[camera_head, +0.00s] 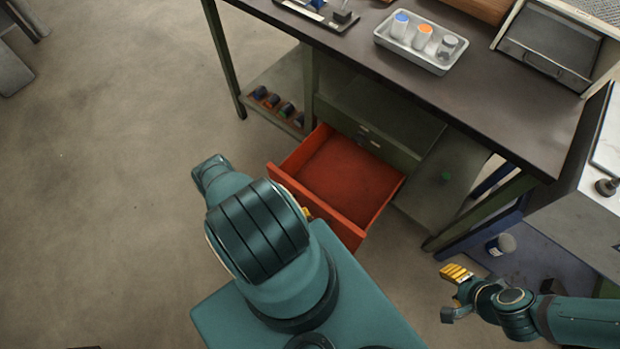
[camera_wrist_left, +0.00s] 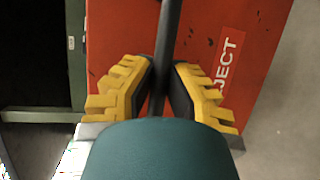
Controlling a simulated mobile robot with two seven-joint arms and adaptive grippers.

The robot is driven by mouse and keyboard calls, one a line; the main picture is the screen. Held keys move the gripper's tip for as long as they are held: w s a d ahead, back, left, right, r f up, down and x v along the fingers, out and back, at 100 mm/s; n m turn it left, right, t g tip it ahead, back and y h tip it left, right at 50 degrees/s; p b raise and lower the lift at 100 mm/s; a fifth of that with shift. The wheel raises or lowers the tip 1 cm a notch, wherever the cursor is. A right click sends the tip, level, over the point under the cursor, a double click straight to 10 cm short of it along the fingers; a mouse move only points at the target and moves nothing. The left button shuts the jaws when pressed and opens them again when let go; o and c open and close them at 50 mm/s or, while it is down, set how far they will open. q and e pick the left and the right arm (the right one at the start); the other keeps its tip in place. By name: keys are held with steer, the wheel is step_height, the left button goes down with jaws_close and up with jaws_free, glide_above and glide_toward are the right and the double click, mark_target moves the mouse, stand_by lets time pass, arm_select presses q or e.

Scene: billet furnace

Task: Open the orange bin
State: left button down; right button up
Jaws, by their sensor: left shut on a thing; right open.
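The orange bin (camera_head: 345,180) is a drawer-like box under the workbench. In the head view it stands pulled out, and its empty inside shows. In the left wrist view its orange front (camera_wrist_left: 235,60) bears the partly hidden letters "JECT". My left gripper (camera_wrist_left: 163,78) is shut on the bin's dark bar handle (camera_wrist_left: 168,25), with a yellow-backed finger on each side. In the head view my own arm hides most of this gripper, and only a bit of yellow shows at the bin's front. My right gripper (camera_head: 453,293) is open and empty at the lower right, away from the bin.
The dark workbench top (camera_head: 465,105) bears a white tray (camera_head: 440,65) with several capped containers. A green cabinet (camera_head: 385,120) sits beneath. A low shelf (camera_head: 270,80) holds small coloured items. A grey machine (camera_head: 580,220) stands at right. Floor (camera_head: 100,180) at left is clear.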

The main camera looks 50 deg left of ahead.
arm_select(q)
steer(key=shift+s+d, duration=0.25)
steer(key=c, duration=0.9)
jaws_free()
steer(key=shift+c, duration=0.2)
steer(key=shift+a, duration=0.1)
steer(key=v, duration=1.2)
